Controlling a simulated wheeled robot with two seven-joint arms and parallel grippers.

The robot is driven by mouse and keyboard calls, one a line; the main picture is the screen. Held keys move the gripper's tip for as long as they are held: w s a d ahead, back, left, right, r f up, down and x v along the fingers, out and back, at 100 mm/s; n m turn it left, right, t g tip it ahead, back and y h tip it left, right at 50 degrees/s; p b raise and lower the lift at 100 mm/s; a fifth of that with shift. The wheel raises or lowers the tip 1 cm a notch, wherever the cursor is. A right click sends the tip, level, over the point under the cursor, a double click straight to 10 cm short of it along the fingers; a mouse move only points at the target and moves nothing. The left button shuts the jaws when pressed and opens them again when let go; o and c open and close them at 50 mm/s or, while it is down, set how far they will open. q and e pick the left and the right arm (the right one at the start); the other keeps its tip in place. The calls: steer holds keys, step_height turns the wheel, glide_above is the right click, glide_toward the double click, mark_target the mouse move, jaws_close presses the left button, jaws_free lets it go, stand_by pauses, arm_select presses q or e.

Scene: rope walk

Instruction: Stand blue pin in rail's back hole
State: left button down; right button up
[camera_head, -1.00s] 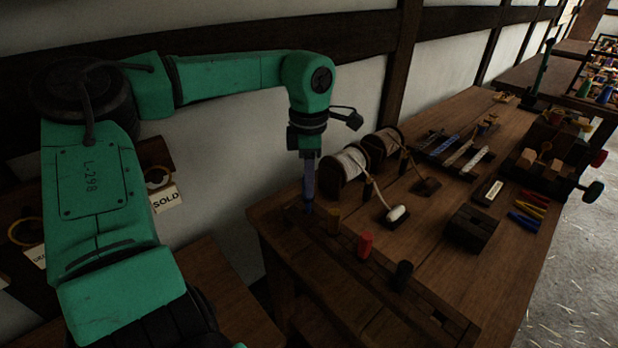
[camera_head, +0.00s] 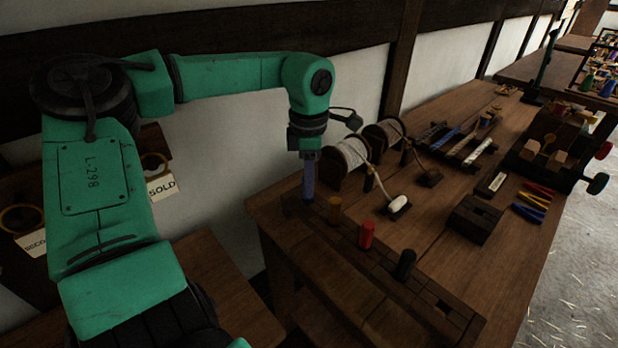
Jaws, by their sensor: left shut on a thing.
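My left gripper (camera_head: 308,186) points straight down over the far left end of the dark wooden rail (camera_head: 424,291). It is shut on the blue pin (camera_head: 308,193), which is mostly hidden by the fingers. The pin's lower end is at the rail's back end; I cannot tell whether it is in the hole or just above it. The back hole itself is hidden. My right gripper is not in view.
Two spools stand behind the rail, one with white cord (camera_head: 350,153). A white-tipped cord end (camera_head: 398,203), a dark slotted block (camera_head: 475,219) and colored tools (camera_head: 530,208) lie to the right. The wall is close behind my left arm.

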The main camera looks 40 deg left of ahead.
arm_select(q)
steer(key=shift+f, duration=0.5)
steer(key=c, duration=0.5)
jaws_free()
steer(key=shift+c, duration=0.2)
step_height(320, 180, up, 15)
steer(key=shift+f, duration=0.2)
